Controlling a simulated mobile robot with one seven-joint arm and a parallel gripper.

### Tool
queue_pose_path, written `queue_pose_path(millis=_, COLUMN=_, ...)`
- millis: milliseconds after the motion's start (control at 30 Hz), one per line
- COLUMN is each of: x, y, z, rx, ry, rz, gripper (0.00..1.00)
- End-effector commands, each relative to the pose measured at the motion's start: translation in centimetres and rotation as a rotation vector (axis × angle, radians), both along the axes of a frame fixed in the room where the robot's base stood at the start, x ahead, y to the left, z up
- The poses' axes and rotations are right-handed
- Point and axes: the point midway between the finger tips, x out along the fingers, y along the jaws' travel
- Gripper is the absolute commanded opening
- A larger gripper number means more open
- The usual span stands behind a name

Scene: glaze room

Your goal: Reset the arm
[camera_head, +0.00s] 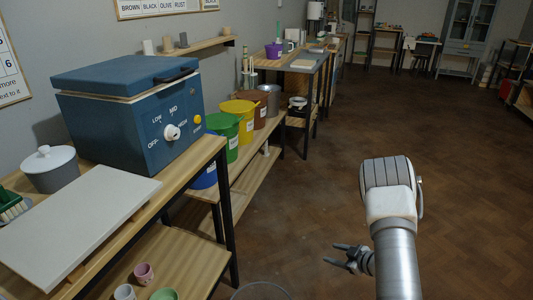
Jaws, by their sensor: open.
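My arm rises from the bottom right of the head view, over the open floor and clear of the bench. My gripper (345,254) shows to the left of the forearm, low in the picture. Its two dark fingers point left and stand apart with nothing between them. The arm's wrist side is partly hidden behind the pale forearm link.
A wooden bench (213,150) at left bears a blue kiln (135,115), a lidded pot (50,168) and a white board (75,225). Cups (144,273) sit on its lower shelf. Coloured buckets (238,118) stand beyond. The brown floor (320,180) is clear.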

Motion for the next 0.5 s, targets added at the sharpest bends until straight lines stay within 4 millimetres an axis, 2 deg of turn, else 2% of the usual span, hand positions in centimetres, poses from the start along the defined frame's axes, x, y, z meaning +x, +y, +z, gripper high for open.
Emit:
queue_pose_path(millis=33, x=1.4, y=-0.4, z=2.3, rx=-0.031, ry=-0.019, rz=-0.04, gripper=0.56)
queue_pose_path(millis=233, x=4.5, y=-2.5, z=9.7, rx=-0.129, ry=-0.04, rz=-0.217, gripper=0.56)
queue_pose_path(millis=367, x=5.2, y=-3.4, z=14.5, rx=-0.167, ry=-0.041, rz=-0.332, gripper=0.56)
queue_pose_path(millis=500, x=4.8, y=-4.1, z=19.6, rx=-0.187, ry=-0.029, rz=-0.451, gripper=0.56)
